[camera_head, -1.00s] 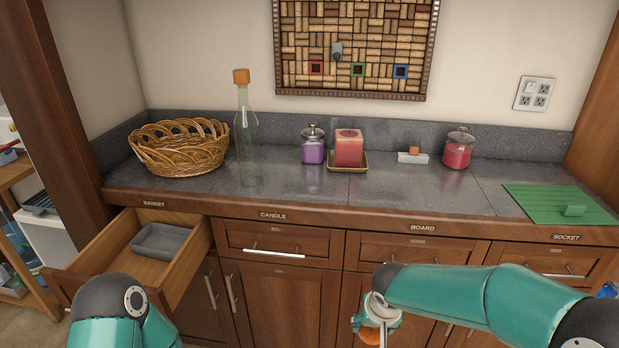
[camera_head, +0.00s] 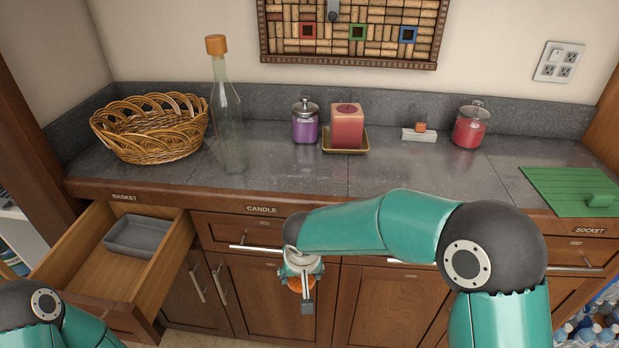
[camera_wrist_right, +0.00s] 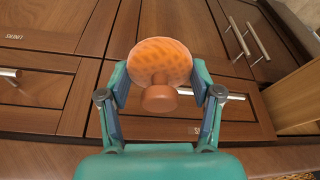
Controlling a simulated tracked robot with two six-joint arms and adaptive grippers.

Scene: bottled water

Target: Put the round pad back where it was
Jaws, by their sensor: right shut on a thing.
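The round pad (camera_wrist_right: 158,60) is an orange disc with a textured face and a brown knob. My right gripper (camera_wrist_right: 160,82) is shut on it, with a finger on each side. In the head view, the orange of the pad (camera_head: 297,284) shows partly behind my right gripper (camera_head: 306,288), in front of the cabinet doors below the CANDLE label (camera_head: 262,210). The open drawer under the BASKET label (camera_head: 124,197) holds a grey tray (camera_head: 139,248) that looks empty. My left arm shows at the lower left, but its gripper is out of view.
The counter (camera_head: 290,172) holds a wicker basket (camera_head: 150,145), a tall corked bottle (camera_head: 228,120), a purple jar (camera_head: 305,126), a pink candle (camera_head: 346,128), a red jar (camera_head: 470,128) and a green board (camera_head: 570,190). A cork board (camera_head: 350,45) hangs above. The open drawer (camera_head: 150,290) juts out.

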